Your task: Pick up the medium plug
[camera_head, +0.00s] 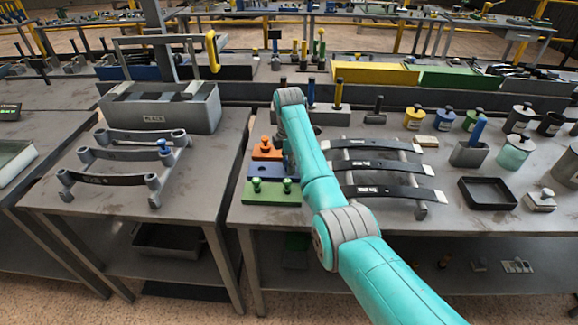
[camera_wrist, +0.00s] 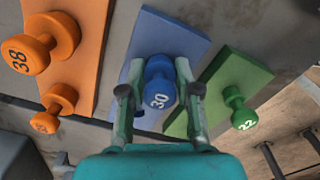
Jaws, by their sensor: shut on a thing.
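The blue plug marked 30 (camera_wrist: 158,80) sits between the fingers of my gripper (camera_wrist: 160,76) in the wrist view. The fingers are closed on it from both sides. The plug is over its blue board (camera_wrist: 165,35); I cannot tell if it still touches it. In the head view the blue board (camera_head: 258,168) lies between the orange and green ones, and my arm hides the gripper and the held plug.
The orange board (camera_head: 265,148) holds orange plugs, one marked 38 (camera_wrist: 38,45). The green board (camera_head: 268,196) holds green plugs, one marked 22 (camera_wrist: 238,107). Dark leaf springs (camera_head: 385,166) lie right of my arm. A grey bin (camera_head: 160,108) stands on the left table.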

